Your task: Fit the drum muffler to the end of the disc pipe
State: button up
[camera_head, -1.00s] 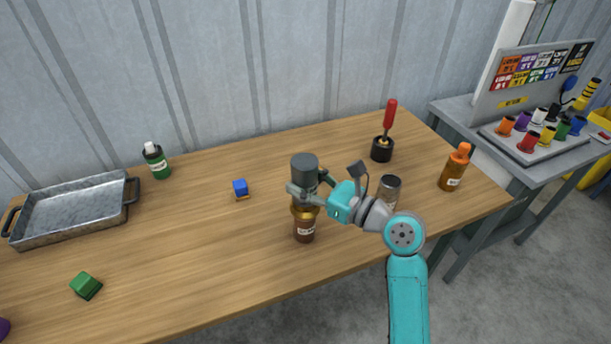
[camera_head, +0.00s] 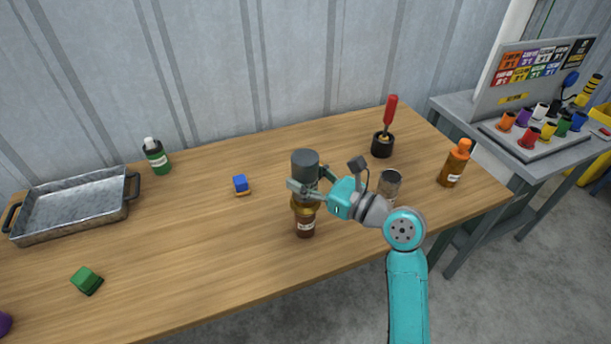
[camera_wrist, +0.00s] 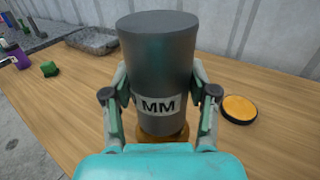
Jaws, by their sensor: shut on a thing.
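The drum muffler appears to be the dark grey drum (camera_head: 305,163), upright in my gripper (camera_wrist: 160,106) and marked MM in the wrist view (camera_wrist: 155,50). Both fingers are shut on its sides. Directly below it stands a brown bottle-like piece (camera_head: 305,229) with a wide gold-brown ring (camera_head: 305,205) and a pale label. The ring also shows under the drum in the wrist view (camera_wrist: 162,137). I cannot tell whether drum and ring touch, as my gripper hides the join. No disc pipe can be picked out with certainty.
A silver cup (camera_head: 390,186) stands close right of my gripper, with an orange bottle (camera_head: 454,164) and a red-handled tool in a black holder (camera_head: 383,145) beyond. The front-middle table is clear.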

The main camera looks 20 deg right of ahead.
jog(key=shift+f, duration=0.9)
dwell(0.6)
jog(key=o, duration=1.2)
jog(key=shift+o, duration=0.2)
jog(key=v, duration=1.2)
jog(key=s+a+f+n+h, duration=0.2)
jog(key=s+f+n+h, duration=0.3)
jog(key=f, duration=0.4)
jog(key=s+a+f+n+h, duration=0.2)
jog(key=s+f+n+h, duration=0.15)
jog(key=s+f, duration=0.45)
jog(key=s+a+r+n, duration=0.1)
jog(key=s+n, duration=0.9)
jog(key=s+a+r+n+h, duration=0.1)
jog(key=s+n, duration=0.9)
jog(key=n, duration=0.1)
jog(key=shift+a+r, duration=0.25)
jog(key=shift+a, duration=0.1)
